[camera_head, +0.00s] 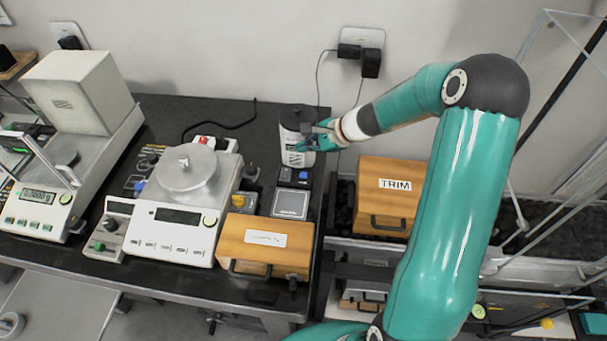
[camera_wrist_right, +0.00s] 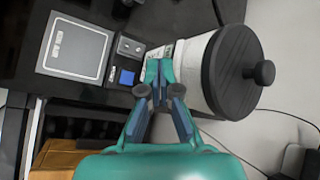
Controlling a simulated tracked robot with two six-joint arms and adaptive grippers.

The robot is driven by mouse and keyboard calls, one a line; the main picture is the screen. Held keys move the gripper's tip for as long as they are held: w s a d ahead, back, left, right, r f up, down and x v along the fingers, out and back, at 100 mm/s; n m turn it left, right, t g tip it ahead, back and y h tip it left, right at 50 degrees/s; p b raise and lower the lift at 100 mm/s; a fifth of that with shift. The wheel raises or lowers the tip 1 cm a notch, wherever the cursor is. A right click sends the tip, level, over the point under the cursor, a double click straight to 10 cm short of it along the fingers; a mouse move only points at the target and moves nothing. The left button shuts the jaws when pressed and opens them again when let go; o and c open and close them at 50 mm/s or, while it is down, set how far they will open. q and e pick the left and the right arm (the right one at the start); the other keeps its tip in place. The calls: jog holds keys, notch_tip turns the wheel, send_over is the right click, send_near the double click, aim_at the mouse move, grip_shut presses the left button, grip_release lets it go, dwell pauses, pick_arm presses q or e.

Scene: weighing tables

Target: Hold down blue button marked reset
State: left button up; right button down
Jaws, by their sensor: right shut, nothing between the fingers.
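Another blue button (camera_head: 140,185) shows left of the round-pan balance. My right gripper (camera_head: 300,147) is shut and empty, in front of the white canister (camera_head: 290,155). In the right wrist view its fingertips (camera_wrist_right: 158,72) are together, beside the canister (camera_wrist_right: 195,75) and to the right of the blue button, apart from it in the picture. My left gripper is not in view.
A grey square plate (camera_head: 291,204) lies in front of the panel. A wooden box (camera_head: 265,245) and a balance (camera_head: 180,215) stand to the left. A TRIM box (camera_head: 388,200) stands right of the black table (camera_head: 240,110). Cables run behind.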

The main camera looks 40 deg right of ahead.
aim_at(306, 176)
notch_tip(306, 176, down, 8)
jog(key=b, duration=0.6)
jog(key=shift+r, duration=0.25)
jog(key=shift+f+b, duration=0.45)
jog(key=shift+b, duration=0.2)
dwell(0.4)
jog(key=shift+f+b, duration=0.35)
jog(key=shift+b, duration=0.15)
jog(key=shift+s+f+b, duration=0.1)
jog(key=shift+f+b, duration=0.3)
jog(key=shift+b, duration=0.1)
dwell(0.5)
jog(key=shift+r, duration=0.15)
dwell(2.6)
jog(key=shift+r+p, duration=0.7)
